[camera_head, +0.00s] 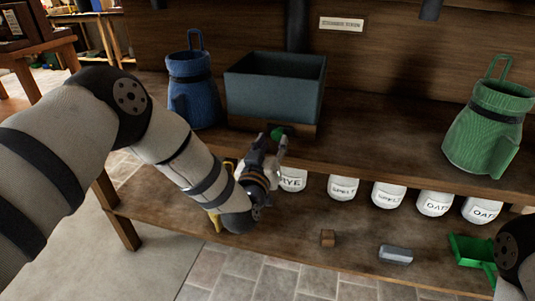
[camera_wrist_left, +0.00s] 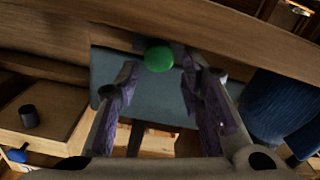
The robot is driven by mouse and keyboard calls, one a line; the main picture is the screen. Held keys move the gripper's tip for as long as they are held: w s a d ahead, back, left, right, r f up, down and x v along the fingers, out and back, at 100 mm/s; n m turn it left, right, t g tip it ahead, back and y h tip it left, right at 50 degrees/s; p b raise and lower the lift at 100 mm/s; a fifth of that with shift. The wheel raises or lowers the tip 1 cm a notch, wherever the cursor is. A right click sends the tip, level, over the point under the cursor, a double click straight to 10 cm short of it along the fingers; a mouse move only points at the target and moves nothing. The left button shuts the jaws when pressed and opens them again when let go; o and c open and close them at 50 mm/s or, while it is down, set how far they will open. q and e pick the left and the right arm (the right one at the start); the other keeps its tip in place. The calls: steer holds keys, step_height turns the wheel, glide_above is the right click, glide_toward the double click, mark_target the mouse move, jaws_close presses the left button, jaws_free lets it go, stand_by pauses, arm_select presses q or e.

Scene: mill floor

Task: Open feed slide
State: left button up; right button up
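A green knob (camera_head: 277,132) sits at the lower front of the blue-grey box (camera_head: 262,95), at the upper shelf's front edge; I take it to be the feed slide's knob. My left gripper (camera_head: 266,145) is just in front of and below the knob. In the left wrist view, the knob (camera_wrist_left: 158,59) lies between and beyond the open fingertips, and no contact is clear. The slide itself is mostly hidden. Only a part of my right arm shows at the lower right edge; its gripper is out of view.
A blue jug (camera_head: 191,90) stands left of the box and a green jug (camera_head: 489,127) at the far right. Several labelled white sacks (camera_head: 389,194) line the lower shelf.

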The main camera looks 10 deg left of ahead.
arm_select(q)
steer(key=s, duration=0.8)
steer(key=shift+s+a, duration=0.15)
steer(key=shift+s, duration=0.1)
steer(key=s+a+f+m+g+h+p, duration=0.1)
steer(key=s+a+f+m+g, duration=0.1)
steer(key=s+f+g, duration=1.15)
steer(key=s+a+f+g, duration=0.2)
steer(key=s, duration=0.9)
steer(key=s+a+f+g+y+p, duration=0.1)
steer(key=s+a+f+g, duration=0.1)
steer(key=s, duration=1)
steer(key=s+a+f+g, duration=0.3)
steer(key=s+f, duration=0.1)
steer(key=s, duration=0.8)
steer(key=shift+a+y+p, duration=0.25)
steer(key=shift+y+p, duration=0.05)
arm_select(e)
steer(key=shift+t, duration=0.7)
steer(key=w+r, duration=0.3)
steer(key=shift+w+r, duration=0.1)
steer(key=shift+r, duration=0.05)
